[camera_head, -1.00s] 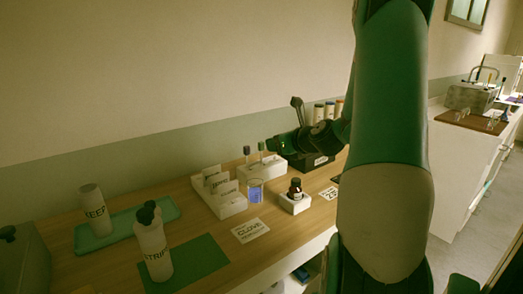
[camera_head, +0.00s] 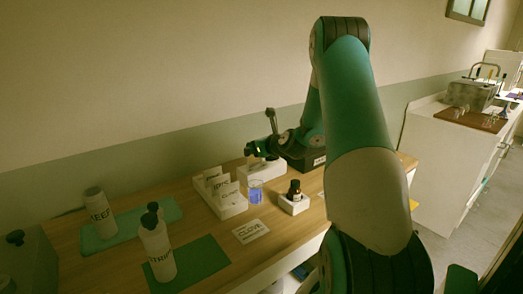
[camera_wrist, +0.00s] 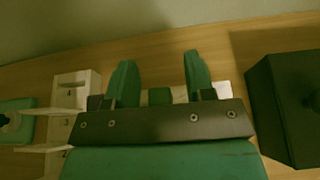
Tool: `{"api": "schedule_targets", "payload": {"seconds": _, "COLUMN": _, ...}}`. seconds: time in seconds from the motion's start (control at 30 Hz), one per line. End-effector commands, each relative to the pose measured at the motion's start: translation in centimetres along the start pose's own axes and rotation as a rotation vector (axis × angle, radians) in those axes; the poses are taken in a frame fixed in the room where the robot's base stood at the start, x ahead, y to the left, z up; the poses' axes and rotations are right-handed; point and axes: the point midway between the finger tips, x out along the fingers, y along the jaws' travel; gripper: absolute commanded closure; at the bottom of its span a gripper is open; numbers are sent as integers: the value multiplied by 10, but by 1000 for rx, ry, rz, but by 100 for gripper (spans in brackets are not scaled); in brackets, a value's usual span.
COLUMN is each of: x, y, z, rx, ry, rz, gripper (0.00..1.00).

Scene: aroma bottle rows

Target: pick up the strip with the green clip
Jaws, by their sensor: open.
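My gripper (camera_head: 254,149) is at the back of the bench, over a long white holder (camera_head: 262,172). In the wrist view my gripper (camera_wrist: 158,68) has its two green fingers spread apart, with nothing clamped. A small green block (camera_wrist: 160,96), possibly the green clip, shows between the fingers, close to the palm edge. White parts of the holder (camera_wrist: 223,89) show beside it. The strip itself is mostly hidden by the gripper, and I cannot tell whether the fingers touch it.
A white stepped rack with upright cards (camera_head: 222,200) stands just left of the holder. A beaker of blue liquid (camera_head: 255,190) and a dark bottle (camera_head: 294,188) stand in front. A dark box (camera_wrist: 290,105) is close on the right. White bottles (camera_head: 158,247) stand at the left.

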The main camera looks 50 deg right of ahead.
Motion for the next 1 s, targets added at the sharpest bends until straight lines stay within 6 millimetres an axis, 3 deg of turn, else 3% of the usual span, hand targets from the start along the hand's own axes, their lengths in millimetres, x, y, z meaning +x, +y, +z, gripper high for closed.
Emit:
{"api": "schedule_targets", "payload": {"seconds": 0.07, "x": 0, "y": 0, "z": 0, "rx": 0, "ry": 0, "rz": 0, "gripper": 51}}
{"api": "schedule_targets", "payload": {"seconds": 0.1, "x": 0, "y": 0, "z": 0, "rx": 0, "ry": 0, "rz": 0, "gripper": 56}}
{"api": "schedule_targets", "payload": {"seconds": 0.3, "x": 0, "y": 0, "z": 0, "rx": 0, "ry": 0, "rz": 0, "gripper": 100}}
{"api": "schedule_targets", "payload": {"seconds": 0.73, "x": -3, "y": 0, "z": 6, "rx": -2, "ry": -2, "rz": -1, "gripper": 100}}
{"api": "schedule_targets", "payload": {"seconds": 1.0, "x": -19, "y": 0, "z": 45, "rx": -6, "ry": -5, "rz": -1, "gripper": 100}}
